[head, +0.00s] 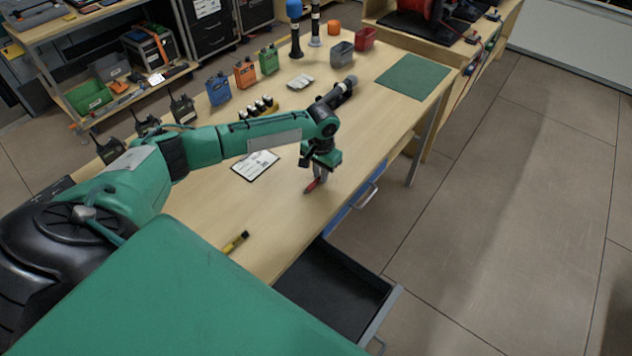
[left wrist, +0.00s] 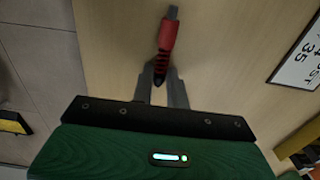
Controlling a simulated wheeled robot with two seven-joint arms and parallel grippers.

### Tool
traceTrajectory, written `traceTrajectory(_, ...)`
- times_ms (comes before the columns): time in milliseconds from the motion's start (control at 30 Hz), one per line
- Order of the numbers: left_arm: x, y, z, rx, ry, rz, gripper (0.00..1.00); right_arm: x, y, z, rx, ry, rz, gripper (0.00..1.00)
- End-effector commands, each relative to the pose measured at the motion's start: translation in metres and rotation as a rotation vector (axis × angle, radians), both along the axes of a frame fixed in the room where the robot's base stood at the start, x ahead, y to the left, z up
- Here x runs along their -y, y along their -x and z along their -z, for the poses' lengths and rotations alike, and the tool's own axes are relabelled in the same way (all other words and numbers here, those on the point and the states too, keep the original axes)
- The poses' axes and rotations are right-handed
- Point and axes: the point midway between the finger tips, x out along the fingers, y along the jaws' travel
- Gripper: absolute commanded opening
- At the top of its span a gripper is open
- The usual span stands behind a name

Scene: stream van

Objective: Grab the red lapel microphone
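The red lapel microphone (head: 312,186) is low by the near edge of the wooden table, under my left gripper (head: 319,177). In the left wrist view, the microphone (left wrist: 166,37) has a red body, a grey far end, a ridged part and a dark near end. The narrow fingers of my left gripper (left wrist: 161,76) stand close together on both sides of its ridged, dark end and appear shut on it. I cannot tell whether it touches the table. My right gripper is not in view.
A label card (head: 256,165) lies left of the gripper. A yellow marker (head: 236,242) lies nearer. An open dark drawer (head: 335,290) juts out below the table edge. Blue, orange and green packs (head: 245,73), bins (head: 343,55) and a green mat (head: 412,77) stand or lie farther back.

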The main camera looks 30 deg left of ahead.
Motion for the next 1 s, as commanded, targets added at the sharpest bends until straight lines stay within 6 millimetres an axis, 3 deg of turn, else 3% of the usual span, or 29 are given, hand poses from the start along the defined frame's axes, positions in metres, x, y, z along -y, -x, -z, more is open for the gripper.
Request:
traceTrajectory(67, 0.000, 0.000, 0.000, 0.000, 0.000, 0.000, 0.00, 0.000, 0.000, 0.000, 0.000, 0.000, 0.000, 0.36)
traceTrajectory(367, 0.000, 0.000, -0.001, 0.000, 0.000, 0.000, 0.00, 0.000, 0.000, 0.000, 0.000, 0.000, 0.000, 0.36)
traceTrajectory(567, 0.000, -0.001, -0.012, 0.003, 0.001, 0.000, 0.00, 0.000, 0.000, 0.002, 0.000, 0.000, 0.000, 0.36)
traceTrajectory(767, 0.000, -0.001, -0.047, 0.005, 0.001, -0.001, 0.00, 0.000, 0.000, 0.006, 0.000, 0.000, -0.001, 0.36)
traceTrajectory(1000, 0.000, -0.001, -0.117, 0.006, 0.000, 0.000, 0.00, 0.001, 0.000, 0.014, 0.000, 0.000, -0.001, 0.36)
